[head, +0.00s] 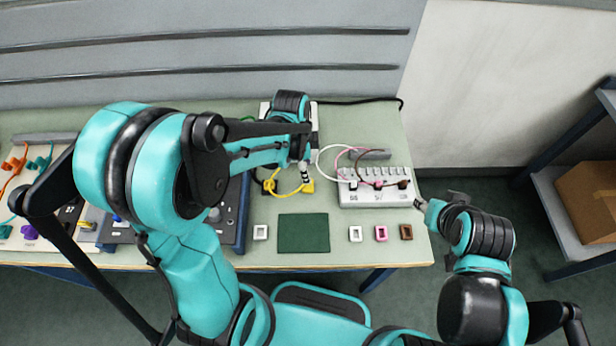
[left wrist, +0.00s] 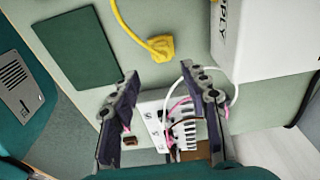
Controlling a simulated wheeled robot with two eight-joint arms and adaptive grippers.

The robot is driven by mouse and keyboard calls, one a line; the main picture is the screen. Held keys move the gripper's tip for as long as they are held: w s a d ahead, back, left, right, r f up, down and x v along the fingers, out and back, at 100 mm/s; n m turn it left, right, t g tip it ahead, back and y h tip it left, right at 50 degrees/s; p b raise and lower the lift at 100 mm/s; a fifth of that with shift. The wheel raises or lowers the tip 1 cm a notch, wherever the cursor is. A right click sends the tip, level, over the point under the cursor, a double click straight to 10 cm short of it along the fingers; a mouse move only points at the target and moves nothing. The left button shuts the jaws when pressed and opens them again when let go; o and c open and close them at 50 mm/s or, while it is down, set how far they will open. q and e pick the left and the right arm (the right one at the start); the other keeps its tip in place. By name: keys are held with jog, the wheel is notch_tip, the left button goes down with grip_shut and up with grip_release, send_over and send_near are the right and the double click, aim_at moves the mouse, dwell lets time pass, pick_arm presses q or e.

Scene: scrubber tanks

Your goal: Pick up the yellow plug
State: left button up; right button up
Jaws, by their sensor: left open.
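The yellow plug (head: 307,187) lies on the green table with a yellow cable running left from it. In the left wrist view the plug (left wrist: 160,47) sits just beyond the gap between the fingertips, and its cable leads to the top edge. My left gripper (head: 303,172) is above the table close to the plug, partly hidden by its arm. In the left wrist view the left gripper (left wrist: 160,74) is open, with nothing between its fingers. My right gripper (head: 430,207) is at the table's right edge, away from the plug; its jaws are too small to read.
A white socket strip (head: 375,196) with pink, white and dark cables stands right of the plug. A white supply box (left wrist: 262,40) stands close by. A dark green mat (head: 303,232) and small white, pink and brown pieces lie in front. A blue panel is left.

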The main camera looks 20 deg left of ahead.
pick_arm(q)
jog(key=f+b, duration=0.1)
jog(key=f, duration=0.1)
jog(key=f+b, duration=0.1)
jog(key=f, duration=0.2)
jog(key=f+b, duration=0.1)
jog(key=f, duration=0.2)
jog(key=shift+w+d, duration=0.1)
jog(key=shift+w, duration=0.25)
jog(key=shift+r, duration=0.1)
grip_shut()
